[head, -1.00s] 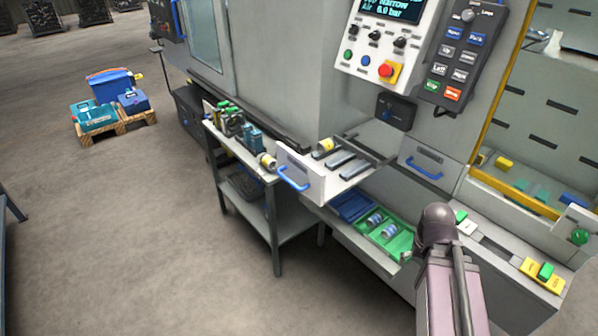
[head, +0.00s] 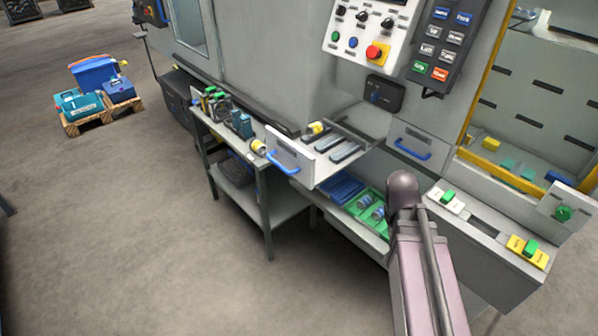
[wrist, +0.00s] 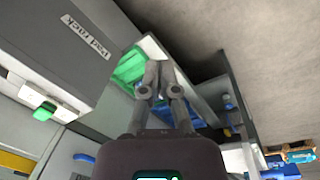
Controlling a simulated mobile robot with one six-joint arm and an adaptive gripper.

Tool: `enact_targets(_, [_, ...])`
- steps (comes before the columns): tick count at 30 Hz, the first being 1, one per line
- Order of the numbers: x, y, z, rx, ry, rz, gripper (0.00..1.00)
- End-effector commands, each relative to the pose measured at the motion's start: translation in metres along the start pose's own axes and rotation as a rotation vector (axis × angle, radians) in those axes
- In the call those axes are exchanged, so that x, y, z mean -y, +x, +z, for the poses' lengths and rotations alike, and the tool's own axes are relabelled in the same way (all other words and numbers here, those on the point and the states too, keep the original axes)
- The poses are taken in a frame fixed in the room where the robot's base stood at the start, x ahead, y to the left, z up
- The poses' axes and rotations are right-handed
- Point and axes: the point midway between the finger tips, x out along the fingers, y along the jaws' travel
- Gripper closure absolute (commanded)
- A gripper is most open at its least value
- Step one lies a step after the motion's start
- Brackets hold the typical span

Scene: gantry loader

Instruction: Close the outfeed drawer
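An open drawer (head: 290,152) with a pale front and a blue bar handle (head: 283,163) sticks out from the machine in the head view.
A side bench (head: 285,209) with cans and bottles stands left of the open drawer. Below the drawer, a low shelf holds a green tray (head: 374,200) with cans and a blue tray. A control panel (head: 366,32) hangs above.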

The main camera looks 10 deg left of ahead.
Motion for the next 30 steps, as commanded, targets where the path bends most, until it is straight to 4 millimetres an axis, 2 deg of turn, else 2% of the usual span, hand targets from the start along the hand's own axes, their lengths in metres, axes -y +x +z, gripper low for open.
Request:
enact_targets(1, [0.007,-0.004,-0.013,-0.001,-0.075,0.023,1.00])
enact_targets(3, [0.017,-0.008,-0.025,0.001,-0.180,0.057,1.00])
enact_targets(11, [0.057,-0.025,-0.069,0.016,-0.571,0.187,1.00])
enact_targets(17, [0.095,-0.041,-0.100,0.042,-0.868,0.289,1.00])
enact_targets(23, [0.138,-0.059,-0.129,0.081,-1.161,0.397,1.00])
enact_targets(30, [0.198,-0.084,-0.159,0.148,-1.503,0.534,1.00])
